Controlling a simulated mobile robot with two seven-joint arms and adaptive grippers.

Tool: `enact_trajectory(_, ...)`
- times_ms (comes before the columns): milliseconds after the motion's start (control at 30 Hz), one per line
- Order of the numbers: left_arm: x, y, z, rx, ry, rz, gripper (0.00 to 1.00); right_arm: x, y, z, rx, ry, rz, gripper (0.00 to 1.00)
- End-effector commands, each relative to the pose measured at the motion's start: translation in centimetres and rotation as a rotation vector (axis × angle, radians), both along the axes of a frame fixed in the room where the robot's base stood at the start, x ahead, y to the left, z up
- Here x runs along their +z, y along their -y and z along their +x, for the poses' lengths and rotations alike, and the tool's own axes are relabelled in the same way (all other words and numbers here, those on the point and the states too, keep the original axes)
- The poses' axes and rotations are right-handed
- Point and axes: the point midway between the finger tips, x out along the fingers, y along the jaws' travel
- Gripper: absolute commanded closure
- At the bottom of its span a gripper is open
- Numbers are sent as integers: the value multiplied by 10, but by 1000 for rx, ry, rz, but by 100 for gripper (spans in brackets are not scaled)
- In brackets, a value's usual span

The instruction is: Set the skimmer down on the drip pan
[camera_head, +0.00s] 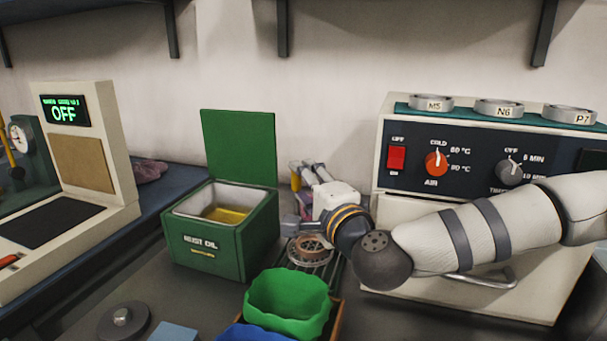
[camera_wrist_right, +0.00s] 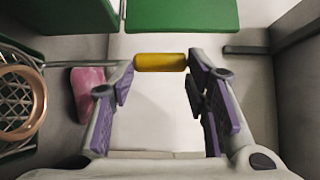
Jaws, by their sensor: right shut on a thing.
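The skimmer's round wire basket (camera_head: 311,246) holds a copper-coloured ring and is over the slatted drip pan (camera_head: 325,270). I cannot tell whether it touches the slats. My right gripper (camera_head: 305,172) is beyond the pan, beside the green oil box. It is shut on the skimmer's yellow handle (camera_wrist_right: 160,62), which lies across the fingertips in the wrist view. The basket (camera_wrist_right: 36,72) and copper ring (camera_wrist_right: 40,105) show at that view's left edge. My arm and wrist hide part of the pan's right side. My left gripper is not in view.
The green oil box (camera_head: 220,245) stands open left of the pan, its lid (camera_head: 240,150) upright. A green bowl (camera_head: 287,300) is in front. The white oven (camera_head: 470,225) with labelled rings on top stands right. A pink thing (camera_wrist_right: 86,92) lies near the pan.

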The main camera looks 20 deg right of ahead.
Motion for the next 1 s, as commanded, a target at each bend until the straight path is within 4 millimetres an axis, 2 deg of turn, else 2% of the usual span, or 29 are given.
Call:
enact_trajectory(100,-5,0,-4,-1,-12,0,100,-9,0,0,0,4,-1,100)
enact_trajectory(900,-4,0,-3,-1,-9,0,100,-12,0,-1,0,8,1,100)
enact_trajectory(933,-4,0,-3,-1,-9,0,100,-12,0,-1,0,8,1,53)
enact_trajectory(1000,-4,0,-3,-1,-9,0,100,-12,0,-1,0,7,1,37)
